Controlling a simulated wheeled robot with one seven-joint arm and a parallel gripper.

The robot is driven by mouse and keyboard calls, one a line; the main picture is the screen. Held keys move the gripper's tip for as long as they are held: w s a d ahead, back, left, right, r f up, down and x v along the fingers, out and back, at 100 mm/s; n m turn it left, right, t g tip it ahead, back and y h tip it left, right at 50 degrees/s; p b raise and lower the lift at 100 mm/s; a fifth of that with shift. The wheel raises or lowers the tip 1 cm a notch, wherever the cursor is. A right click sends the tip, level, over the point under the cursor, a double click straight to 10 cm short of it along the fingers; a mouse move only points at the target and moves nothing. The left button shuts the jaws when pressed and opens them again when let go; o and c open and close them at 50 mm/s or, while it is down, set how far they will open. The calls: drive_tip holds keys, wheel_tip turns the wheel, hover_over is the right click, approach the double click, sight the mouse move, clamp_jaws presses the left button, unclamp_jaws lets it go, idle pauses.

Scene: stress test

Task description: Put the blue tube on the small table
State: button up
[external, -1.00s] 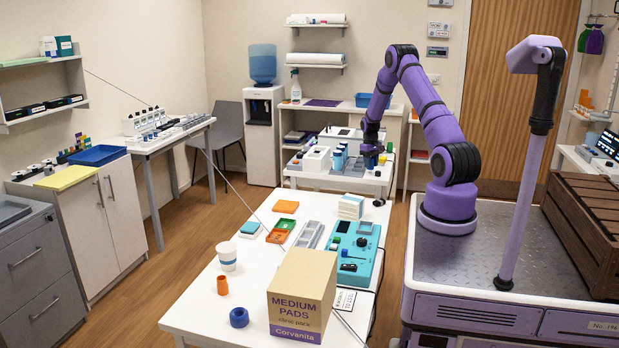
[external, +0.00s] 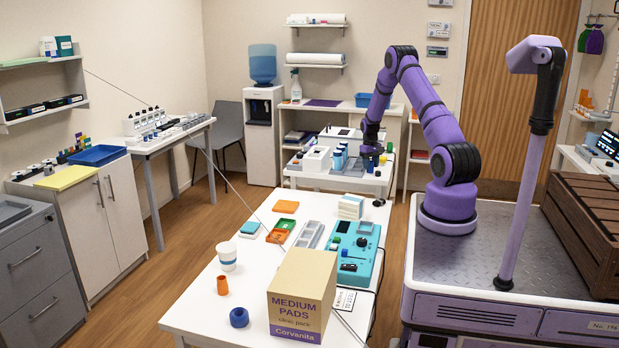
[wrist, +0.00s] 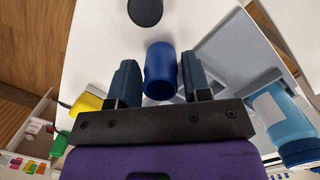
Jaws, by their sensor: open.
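In the wrist view, a dark blue cylinder, apparently the blue tube (wrist: 160,72), lies between the two fingers of my gripper (wrist: 158,80). The fingers are open, one on each side of it, with a visible gap; whether either touches it is unclear. It is over a white tabletop (wrist: 100,40). In the external view my gripper (external: 372,163) is low over the right part of the farther white table (external: 335,183); the cylinder cannot be made out there. Another short blue ring-like piece (external: 239,317) stands on the nearer white table (external: 195,318). Which table is the small one is unclear.
Beside my gripper in the wrist view are a light blue bottle (wrist: 280,120), a yellow object (wrist: 88,103), a dark round piece (wrist: 145,11) and a grey tray (wrist: 225,50). The nearer table holds a carton (external: 302,290), a cup (external: 226,256) and a teal device (external: 352,252).

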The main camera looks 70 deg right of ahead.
wheel_tip(320, 180, up, 11)
drive_tip(key=w, duration=0.1)
drive_tip(key=w+a+r+n+t+h, duration=0.15)
drive_tip(key=w+a+r, duration=0.25)
drive_tip(key=a+r, duration=0.9)
drive_tip(key=w+a+r+n+t, duration=0.1)
drive_tip(key=w+a+r+n, duration=0.15)
drive_tip(key=a+r, duration=1.1)
drive_tip(key=s+a+r+n+t, duration=0.1)
drive_tip(key=s+a, duration=0.2)
drive_tip(key=a, duration=0.6)
drive_tip(key=s+a+r+n+t, duration=0.15)
drive_tip(key=s+a, duration=0.25)
drive_tip(key=a, duration=0.5)
drive_tip(key=s+a+n+t, duration=0.1)
drive_tip(key=s+a+n, duration=0.1)
drive_tip(key=s+a, duration=0.8)
drive_tip(key=shift+s+f, duration=0.4)
drive_tip(key=shift+s, duration=0.6)
